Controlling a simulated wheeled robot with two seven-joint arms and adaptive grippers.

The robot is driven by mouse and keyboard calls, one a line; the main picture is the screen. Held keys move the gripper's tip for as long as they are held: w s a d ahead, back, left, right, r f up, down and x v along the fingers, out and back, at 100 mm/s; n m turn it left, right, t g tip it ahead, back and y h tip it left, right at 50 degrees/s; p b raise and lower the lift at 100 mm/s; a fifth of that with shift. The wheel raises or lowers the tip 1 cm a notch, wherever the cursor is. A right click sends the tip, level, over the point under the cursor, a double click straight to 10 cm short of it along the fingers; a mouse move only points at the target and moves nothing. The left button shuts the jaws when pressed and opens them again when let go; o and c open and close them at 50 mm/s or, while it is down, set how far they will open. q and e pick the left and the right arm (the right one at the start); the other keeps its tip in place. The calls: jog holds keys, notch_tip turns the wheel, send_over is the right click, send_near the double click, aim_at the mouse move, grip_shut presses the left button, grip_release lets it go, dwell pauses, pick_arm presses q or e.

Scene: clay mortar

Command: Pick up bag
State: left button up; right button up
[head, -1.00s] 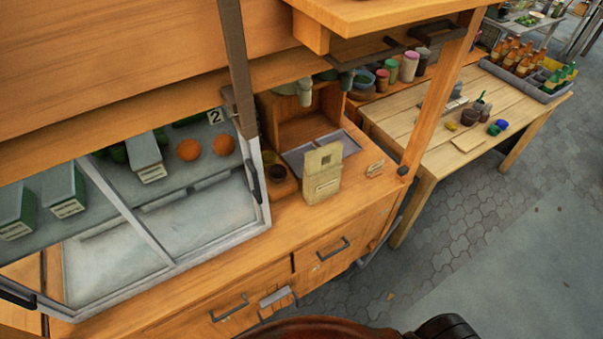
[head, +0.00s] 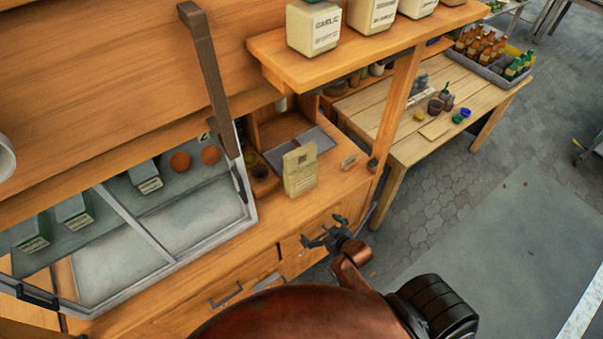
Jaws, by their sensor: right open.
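The bag (head: 300,172) is a small tan paper bag with a printed label, standing upright on the wooden counter (head: 262,222) in front of a wooden cubby. My right gripper (head: 318,234) is in the head view, just in front of the counter's front edge, below and slightly right of the bag. Its fingers are open and empty, apart from the bag. My left gripper is not in view.
A glass display case (head: 165,235) with boxes and orange fruit stands left of the bag. A shelf with white jars (head: 314,28) hangs above, and a wooden post (head: 392,105) stands right. A slatted table (head: 420,115) is farther right.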

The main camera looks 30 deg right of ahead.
aim_at(300, 171)
jog(key=shift+t, duration=0.6)
jog(key=r, duration=0.1)
jog(key=w+r, duration=0.1)
jog(key=r, duration=0.1)
jog(key=w+r, duration=0.1)
jog(key=r, duration=0.1)
jog(key=w+d+r+t, duration=0.1)
jog(key=w+r+t, duration=0.1)
jog(key=r, duration=0.1)
jog(key=w+r+t, duration=0.2)
jog(key=w+r, duration=0.1)
jog(key=w+d+r+t, duration=0.1)
jog(key=w+r+t, duration=0.1)
jog(key=w+r, duration=0.1)
jog(key=shift+w+d+y+p, duration=0.15)
jog(key=shift+d+y+p, duration=0.15)
jog(key=shift+y+p, duration=0.1)
jog(key=shift+w+r, duration=0.1)
jog(key=shift+w, duration=0.25)
jog(key=w, duration=0.4)
jog(key=w+p, duration=0.1)
jog(key=w, duration=0.2)
jog(key=shift+a, duration=0.25)
jog(key=shift+r, duration=0.1)
jog(key=shift+c, duration=0.6)
jog(key=c, duration=1)
